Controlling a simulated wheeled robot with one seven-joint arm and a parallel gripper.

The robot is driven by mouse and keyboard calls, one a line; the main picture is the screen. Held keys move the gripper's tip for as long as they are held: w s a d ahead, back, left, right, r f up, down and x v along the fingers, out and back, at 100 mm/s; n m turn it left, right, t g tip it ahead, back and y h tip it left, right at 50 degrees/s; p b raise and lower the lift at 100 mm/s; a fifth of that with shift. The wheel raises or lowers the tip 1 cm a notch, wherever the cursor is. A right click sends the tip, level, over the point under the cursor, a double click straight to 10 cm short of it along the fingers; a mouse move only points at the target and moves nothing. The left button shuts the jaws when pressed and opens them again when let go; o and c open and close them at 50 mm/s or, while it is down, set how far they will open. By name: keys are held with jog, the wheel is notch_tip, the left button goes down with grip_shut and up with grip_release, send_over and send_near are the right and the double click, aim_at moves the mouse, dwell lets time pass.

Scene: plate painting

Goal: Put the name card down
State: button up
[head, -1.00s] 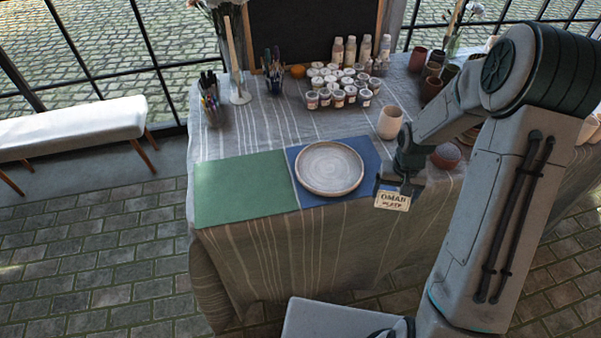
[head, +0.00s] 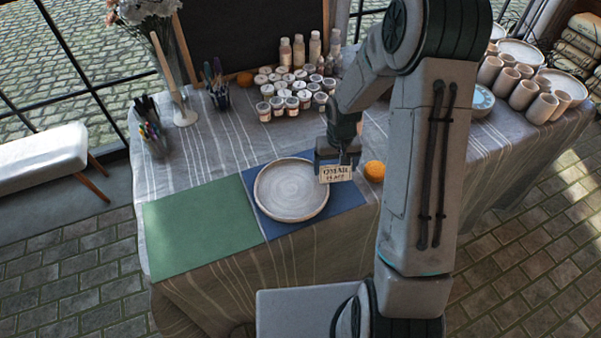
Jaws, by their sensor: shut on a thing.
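The name card (head: 336,174) is a small cream card with dark lettering, "OMAR" on its top line. My gripper (head: 338,160) is shut on its upper edge and holds it facing the camera, just right of the plate. The pale round plate (head: 291,190) lies on the blue mat (head: 258,216). The green mat (head: 204,227) lies flat to the left and is bare. The fingertips are small and partly hidden by the gripper body. I cannot tell whether the card touches the table.
An orange (head: 374,171) sits close right of the card. Paint jars (head: 285,95) and bottles stand behind, near pen holders (head: 152,135) and a vase. Cups (head: 523,93) and plates fill the right end. Bare tablecloth (head: 245,145) lies behind the mats.

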jog(key=shift+w+n, duration=0.4)
jog(key=shift+w, duration=0.15)
jog(key=n, duration=0.1)
jog(key=w+n+b, duration=0.1)
jog(key=shift+w+r+n, duration=0.15)
jog(key=shift+r+n, duration=0.2)
jog(key=shift+n, duration=0.05)
jog(key=w+r+n+b, duration=0.5)
jog(key=w+r+n, duration=0.15)
jog(key=n, duration=1.05)
jog(key=shift+n, duration=0.3)
jog(key=f, duration=1)
jog(key=shift+w+a, duration=0.1)
jog(key=shift+a, duration=0.15)
jog(key=shift+f, duration=0.2)
jog(key=o, duration=0.8)
jog(key=shift+c, duration=0.2)
